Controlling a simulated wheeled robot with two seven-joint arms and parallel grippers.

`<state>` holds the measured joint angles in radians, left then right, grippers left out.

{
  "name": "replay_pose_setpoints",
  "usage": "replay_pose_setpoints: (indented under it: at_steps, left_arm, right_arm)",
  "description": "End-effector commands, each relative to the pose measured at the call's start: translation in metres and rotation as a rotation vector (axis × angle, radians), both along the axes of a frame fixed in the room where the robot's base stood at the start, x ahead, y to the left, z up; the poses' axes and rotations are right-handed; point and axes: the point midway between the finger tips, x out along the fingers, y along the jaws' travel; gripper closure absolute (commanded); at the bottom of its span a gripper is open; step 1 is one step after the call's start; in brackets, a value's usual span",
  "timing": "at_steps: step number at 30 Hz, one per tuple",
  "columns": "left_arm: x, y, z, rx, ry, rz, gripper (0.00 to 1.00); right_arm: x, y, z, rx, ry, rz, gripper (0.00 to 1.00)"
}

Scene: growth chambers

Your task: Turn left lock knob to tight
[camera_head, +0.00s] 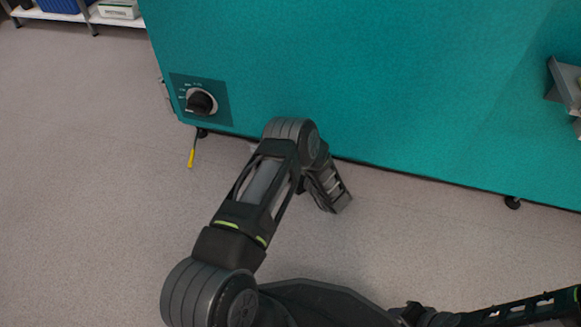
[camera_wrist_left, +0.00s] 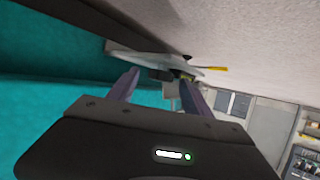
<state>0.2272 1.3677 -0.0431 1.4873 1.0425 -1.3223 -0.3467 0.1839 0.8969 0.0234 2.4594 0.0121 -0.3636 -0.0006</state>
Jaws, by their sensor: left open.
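A black round knob (camera_head: 200,102) sits on a dark square panel (camera_head: 222,104) at the lower left of the teal cabinet front in the head view. Small white marks arc around its upper left; I cannot read them. My left arm rises from the bottom of the head view and bends in front of the cabinet, right of the knob and apart from it. In the left wrist view my left gripper (camera_wrist_left: 158,92) has its two fingers apart. Nothing is clearly held between them. The knob cannot be made out in that view.
The teal cabinet (camera_head: 400,80) fills the upper head view. A yellow-tipped lever (camera_head: 191,157) hangs below the panel. A grey bracket (camera_head: 567,82) juts out at the right. A white shelf (camera_head: 110,17) stands at the upper left. The floor at left is clear.

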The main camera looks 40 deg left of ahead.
Motion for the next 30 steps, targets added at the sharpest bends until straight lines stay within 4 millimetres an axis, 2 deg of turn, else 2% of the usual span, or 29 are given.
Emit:
replay_pose_setpoints:
  at_steps: [2, 23, 30]
  left_arm:
    - [-0.0001, -0.0003, 0.0001, 0.000, 0.000, 0.000, 0.42]
    - [-0.0003, -0.0008, -0.0003, -0.001, 0.000, 0.000, 0.99]
    - [-0.0005, -0.0009, 0.0000, -0.001, 0.000, -0.005, 1.00]
  right_arm:
    - [0.0000, 0.0000, 0.0002, 0.000, 0.000, 0.000, 0.64]
    - [-0.0003, 0.0000, -0.0001, 0.000, 0.000, 0.000, 0.64]
    - [-0.0004, 0.0001, 0.0008, 0.000, 0.000, 0.000, 0.64]
